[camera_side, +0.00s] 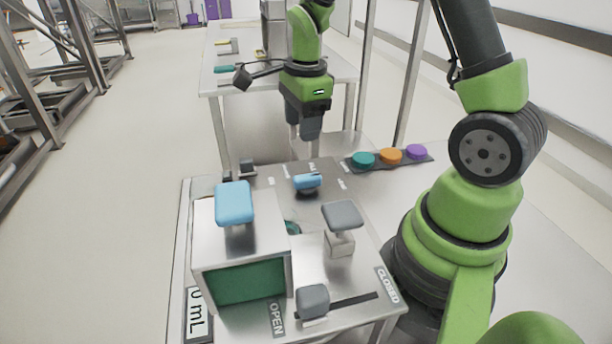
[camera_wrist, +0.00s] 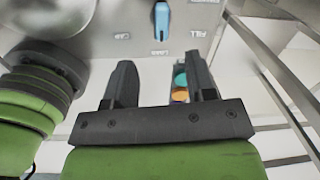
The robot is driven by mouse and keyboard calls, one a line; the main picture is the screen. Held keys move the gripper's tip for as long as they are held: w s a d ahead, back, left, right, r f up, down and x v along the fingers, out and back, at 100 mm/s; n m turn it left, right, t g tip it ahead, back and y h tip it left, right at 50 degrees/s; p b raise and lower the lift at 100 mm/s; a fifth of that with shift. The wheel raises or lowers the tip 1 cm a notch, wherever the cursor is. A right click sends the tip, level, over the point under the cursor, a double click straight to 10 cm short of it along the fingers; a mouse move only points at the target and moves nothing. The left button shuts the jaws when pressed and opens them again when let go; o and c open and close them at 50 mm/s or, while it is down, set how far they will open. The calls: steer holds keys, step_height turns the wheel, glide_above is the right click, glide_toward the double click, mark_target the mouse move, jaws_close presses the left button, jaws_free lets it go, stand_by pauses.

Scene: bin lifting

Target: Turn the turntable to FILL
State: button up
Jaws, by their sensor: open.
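The turntable's blue handle (camera_side: 307,182) sits on the steel worktop, with small labels around it. In the wrist view the blue handle (camera_wrist: 162,20) is at the top edge, pointing down the picture. The FILL label (camera_wrist: 192,31) is to its right there, and two other labels lie below and left, too small to read surely. My gripper (camera_side: 304,143) points down above and behind the handle in the side view, apart from it. In the wrist view my gripper (camera_wrist: 160,64) has its two dark fingers wide apart with nothing between them.
A steel box with a blue-topped handle (camera_side: 234,203) stands front left. Two grey handles (camera_side: 342,216) (camera_side: 312,300) are nearby, the front one by a slot marked OPEN and CLOSED. Teal (camera_side: 363,158), orange (camera_side: 391,155) and purple (camera_side: 416,151) buttons lie right of the turntable.

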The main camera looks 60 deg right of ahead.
mark_target(306, 176)
steer(key=f, duration=0.1)
steer(key=d+f+m, duration=0.1)
steer(key=f+m, duration=0.1)
steer(key=shift+d+f+g, duration=0.25)
steer(key=shift+f+g, duration=0.15)
step_height(306, 176, down, 10)
steer(key=shift+r, duration=0.15)
steer(key=c, duration=0.9)
